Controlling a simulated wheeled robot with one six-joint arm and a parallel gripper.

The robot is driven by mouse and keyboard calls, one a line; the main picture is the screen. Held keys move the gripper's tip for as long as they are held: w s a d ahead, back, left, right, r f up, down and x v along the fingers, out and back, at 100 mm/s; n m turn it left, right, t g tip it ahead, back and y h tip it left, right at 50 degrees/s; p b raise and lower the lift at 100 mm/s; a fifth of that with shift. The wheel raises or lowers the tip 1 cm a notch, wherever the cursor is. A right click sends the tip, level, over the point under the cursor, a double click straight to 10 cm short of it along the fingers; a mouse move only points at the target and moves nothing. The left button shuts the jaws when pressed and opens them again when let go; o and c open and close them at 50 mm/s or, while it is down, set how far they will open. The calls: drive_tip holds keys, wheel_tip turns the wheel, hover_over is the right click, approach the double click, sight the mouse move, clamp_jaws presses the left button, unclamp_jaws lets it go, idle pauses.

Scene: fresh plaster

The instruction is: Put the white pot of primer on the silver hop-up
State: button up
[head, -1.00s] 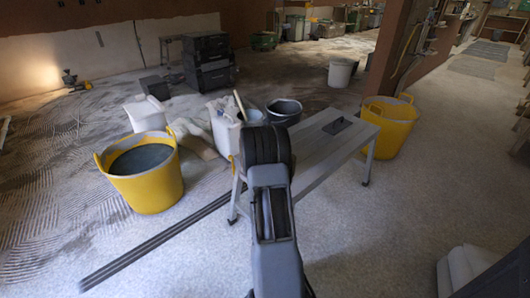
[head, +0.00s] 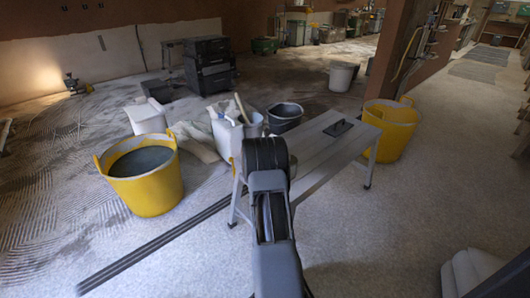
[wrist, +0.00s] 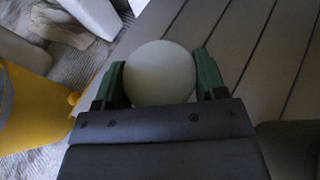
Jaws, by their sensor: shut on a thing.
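My gripper (wrist: 160,82) has green fingers, shut on the sides of the white pot of primer (wrist: 160,72), whose pale round top faces the wrist camera. The silver hop-up (head: 318,150), a long slatted platform on legs, stands in the middle of the head view. Its slats (wrist: 275,65) show behind and to the right of the pot in the wrist view. The pot is over or near the hop-up's left end; I cannot tell whether it touches. In the head view my arm hides the gripper and the pot.
A black trowel (head: 338,128) lies on the hop-up's far part. A yellow tub (head: 148,190) stands left, another yellow tub (head: 388,130) right. A dark bucket (head: 285,115) and a white container (head: 228,135) stand behind the hop-up. Open floor lies front right.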

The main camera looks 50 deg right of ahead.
drive_tip(key=shift+f, duration=0.15)
drive_tip(key=o, duration=1)
drive_tip(key=shift+r, duration=0.2)
